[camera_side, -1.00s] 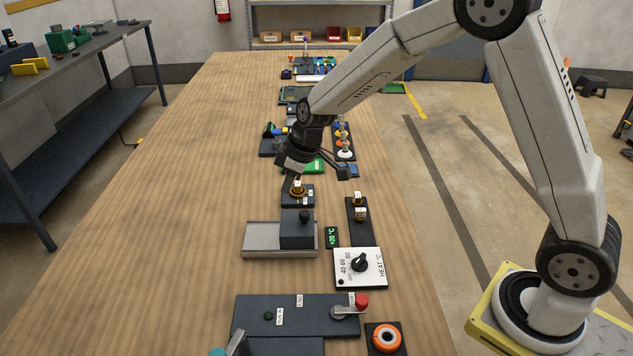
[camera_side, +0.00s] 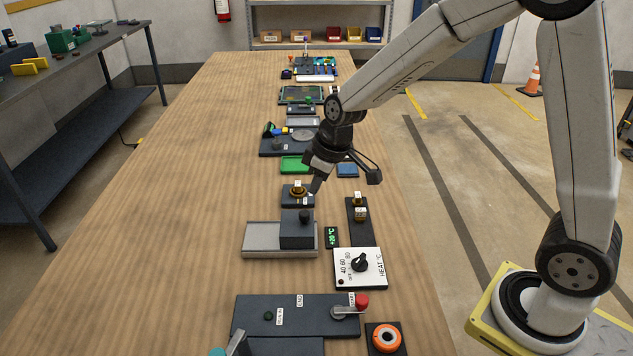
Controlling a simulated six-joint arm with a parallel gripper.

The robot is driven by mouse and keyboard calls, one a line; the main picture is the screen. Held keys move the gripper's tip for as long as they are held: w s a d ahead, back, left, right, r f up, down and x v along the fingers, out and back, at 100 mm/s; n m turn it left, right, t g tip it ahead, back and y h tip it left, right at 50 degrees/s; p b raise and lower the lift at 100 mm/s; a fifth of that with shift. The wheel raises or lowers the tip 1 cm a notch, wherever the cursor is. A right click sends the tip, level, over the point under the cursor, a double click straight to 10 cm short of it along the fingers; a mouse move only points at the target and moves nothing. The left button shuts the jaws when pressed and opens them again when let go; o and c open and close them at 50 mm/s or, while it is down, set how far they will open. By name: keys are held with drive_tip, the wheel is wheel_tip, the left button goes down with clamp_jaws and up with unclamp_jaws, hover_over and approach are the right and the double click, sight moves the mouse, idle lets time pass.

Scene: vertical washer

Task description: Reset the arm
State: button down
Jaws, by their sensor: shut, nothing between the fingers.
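My gripper (camera_side: 314,190) is shut and empty. It hangs from my arm above the long wooden table, pointing down and slightly left. Its tip shows just right of the brass-coloured washer post (camera_side: 297,191) on a small dark base. Whether the tip touches the post or its base, I cannot tell.
Nearer stand a grey sliding block (camera_side: 297,232), a HEAT dial panel (camera_side: 359,267), a dark panel with a red-knobbed lever (camera_side: 361,301) and an orange ring (camera_side: 386,338). Green (camera_side: 296,164) and blue (camera_side: 347,170) pads lie behind. The table's left side (camera_side: 180,200) is clear.

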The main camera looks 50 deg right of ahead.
drive_tip(key=s+d+f+m, duration=0.1)
drive_tip(key=s+m, duration=0.1)
drive_tip(key=s, duration=0.5)
drive_tip(key=s+d+f+m+h, duration=0.1)
drive_tip(key=s+m, duration=0.1)
drive_tip(key=s, duration=0.6)
drive_tip(key=shift+s+d+f+m+g, duration=0.15)
drive_tip(key=shift+d+m+g, duration=0.15)
drive_tip(key=shift+m, duration=0.1)
